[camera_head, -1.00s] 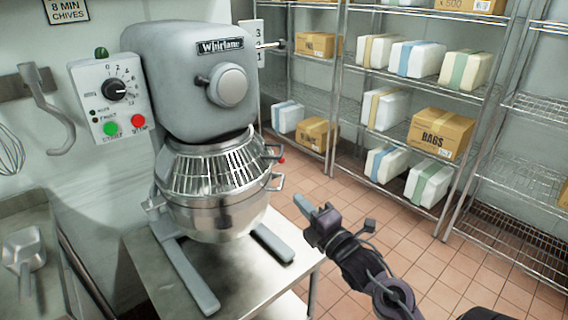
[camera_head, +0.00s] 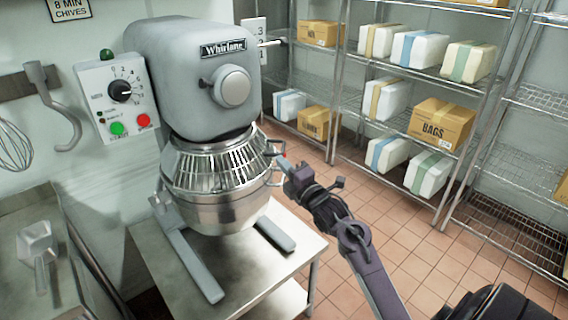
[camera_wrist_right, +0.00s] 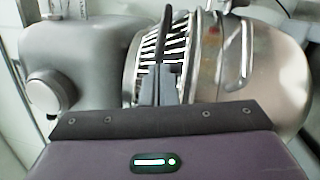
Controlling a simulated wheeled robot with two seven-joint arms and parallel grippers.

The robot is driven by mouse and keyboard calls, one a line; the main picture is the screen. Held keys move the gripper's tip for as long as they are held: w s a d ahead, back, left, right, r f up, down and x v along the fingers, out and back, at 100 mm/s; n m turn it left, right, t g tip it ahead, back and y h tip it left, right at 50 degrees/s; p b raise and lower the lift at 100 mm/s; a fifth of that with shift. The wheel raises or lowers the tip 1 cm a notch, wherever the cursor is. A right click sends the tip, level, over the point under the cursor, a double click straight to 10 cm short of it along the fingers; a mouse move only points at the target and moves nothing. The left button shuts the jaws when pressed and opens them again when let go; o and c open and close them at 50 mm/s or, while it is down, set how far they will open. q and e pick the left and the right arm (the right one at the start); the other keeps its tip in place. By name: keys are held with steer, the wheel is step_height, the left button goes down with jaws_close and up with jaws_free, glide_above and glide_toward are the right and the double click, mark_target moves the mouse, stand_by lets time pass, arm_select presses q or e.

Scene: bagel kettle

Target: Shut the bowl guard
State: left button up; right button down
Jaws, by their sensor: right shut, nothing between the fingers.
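The bowl guard (camera_head: 212,167) is a wire cage over the top of the steel bowl (camera_head: 225,212), under the grey mixer head (camera_head: 190,75). In the head view its bars run around the front of the bowl. My right gripper (camera_head: 281,163) is shut and empty, at the right side of the guard and bowl, close to the bowl's side handle. Whether it touches the guard I cannot tell. In the right wrist view the shut fingers (camera_wrist_right: 164,65) lie in front of the guard bars (camera_wrist_right: 176,45), with the bowl (camera_wrist_right: 270,70) to the right. My left gripper is not in view.
The mixer stands on a steel table (camera_head: 262,267). A control box (camera_head: 118,97) with green and red buttons is on the wall at left. Wire shelves (camera_head: 400,95) with boxes stand behind at right. The tiled floor (camera_head: 400,230) between is clear.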

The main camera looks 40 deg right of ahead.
steer(key=shift+w+d+r+n+y+b, duration=0.25)
steer(key=shift+d+y+b, duration=0.15)
steer(key=shift+d+b, duration=0.15)
steer(key=shift+w+d+r+n+y+b, duration=0.15)
steer(key=shift+w+d+n+y+b, duration=0.1)
steer(key=shift+d+y+b, duration=0.2)
steer(key=shift+d+r, duration=0.1)
